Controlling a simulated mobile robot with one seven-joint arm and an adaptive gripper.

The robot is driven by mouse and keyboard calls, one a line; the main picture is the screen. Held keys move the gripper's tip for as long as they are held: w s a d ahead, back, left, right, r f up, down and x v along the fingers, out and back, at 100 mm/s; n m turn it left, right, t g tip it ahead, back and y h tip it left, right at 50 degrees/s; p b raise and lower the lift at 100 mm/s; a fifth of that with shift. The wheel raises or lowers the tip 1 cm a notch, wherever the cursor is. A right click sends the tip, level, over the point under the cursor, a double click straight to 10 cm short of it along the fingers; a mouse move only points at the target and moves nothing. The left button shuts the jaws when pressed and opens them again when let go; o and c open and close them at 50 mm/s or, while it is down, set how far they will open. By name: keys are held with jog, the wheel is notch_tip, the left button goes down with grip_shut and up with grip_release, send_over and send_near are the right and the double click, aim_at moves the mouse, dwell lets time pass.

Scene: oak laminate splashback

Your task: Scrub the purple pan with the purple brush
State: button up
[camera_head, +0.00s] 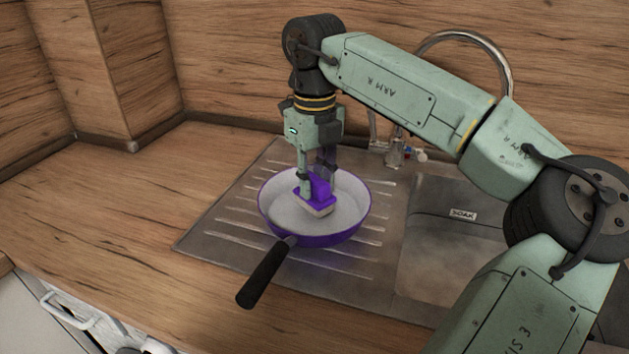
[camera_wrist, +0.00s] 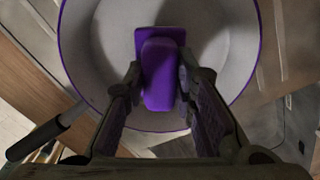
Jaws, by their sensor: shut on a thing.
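The purple pan (camera_head: 357,225) sits on the ridged metal drainboard, with its black handle (camera_head: 266,273) pointing to the front left. Its inside is pale grey with a purple rim. My gripper (camera_head: 318,182) points down into the pan and is shut on the purple brush (camera_head: 320,189). The brush's pale bristle side (camera_head: 317,211) faces down, over or on the middle of the pan floor; I cannot tell whether it touches. In the wrist view the brush (camera_wrist: 160,72) stands between both fingers, with the pan (camera_wrist: 106,50) around it. The bristles are hidden there.
The wooden splashback (camera_head: 235,60) closes off the back. Bare worktop (camera_head: 130,210) lies to the left.

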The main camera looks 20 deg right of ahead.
notch_tip(320, 180, up, 7)
jog(key=p, duration=0.4)
jog(key=shift+r+p, duration=0.1)
jog(key=shift+p, duration=0.25)
notch_tip(320, 180, up, 5)
jog(key=shift+f, duration=0.1)
dwell(0.4)
